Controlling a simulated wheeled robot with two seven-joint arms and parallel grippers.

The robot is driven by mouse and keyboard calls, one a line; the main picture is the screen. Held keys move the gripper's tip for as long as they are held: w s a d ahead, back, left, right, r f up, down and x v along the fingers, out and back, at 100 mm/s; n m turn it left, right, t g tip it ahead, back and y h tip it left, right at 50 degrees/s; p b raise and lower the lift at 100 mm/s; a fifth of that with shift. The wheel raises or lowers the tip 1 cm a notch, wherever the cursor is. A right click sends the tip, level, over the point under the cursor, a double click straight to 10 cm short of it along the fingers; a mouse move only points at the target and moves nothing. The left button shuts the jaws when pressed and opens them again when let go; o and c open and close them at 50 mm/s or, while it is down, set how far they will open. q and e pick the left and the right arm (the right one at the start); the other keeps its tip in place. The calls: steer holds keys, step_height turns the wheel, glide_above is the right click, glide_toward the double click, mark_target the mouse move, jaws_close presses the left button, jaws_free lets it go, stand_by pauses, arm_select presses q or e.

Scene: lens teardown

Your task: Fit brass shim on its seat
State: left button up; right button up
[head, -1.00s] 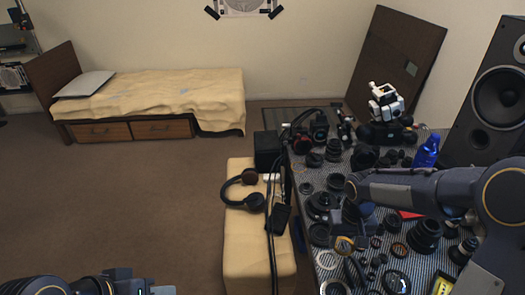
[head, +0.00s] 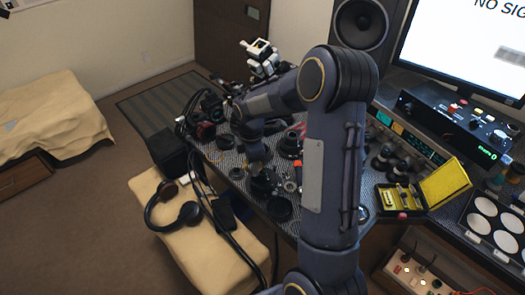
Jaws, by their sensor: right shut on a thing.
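My right arm rises from the bottom middle of the head view, bends at a high elbow and reaches back down to the crowded table. My right gripper (head: 260,172) points down among dark lens parts near the table's left edge. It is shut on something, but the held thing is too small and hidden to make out. I cannot pick out the brass shim or its seat with certainty. A dark ring-shaped lens part (head: 279,209) lies just in front of the gripper. My left gripper is out of view.
A yellow open case (head: 440,186), a black instrument box (head: 455,125) and a monitor (head: 470,45) stand to the right. A speaker (head: 366,22) is behind. Headphones (head: 172,212) lie on the cream bench (head: 190,245) left of the table. The floor at left is clear.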

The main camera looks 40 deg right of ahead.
mark_target(263, 172)
steer(key=d+n, duration=0.3)
steer(key=shift+s+d+r+p, duration=0.15)
steer(key=shift+d+r+p, duration=0.05)
steer(key=shift+r+p, duration=0.1)
steer(key=shift+d+n, duration=0.25)
steer(key=shift+n, duration=0.05)
steer(key=shift+f+b, duration=2.75)
steer(key=shift+f, duration=1)
steer(key=shift+f, duration=0.2)
steer(key=shift+s+r, duration=0.1)
steer(key=shift+r, duration=0.15)
steer(key=shift+f, duration=0.2)
steer(key=o, duration=1.3)
steer(key=shift+o, duration=0.2)
steer(key=shift+r, duration=0.15)
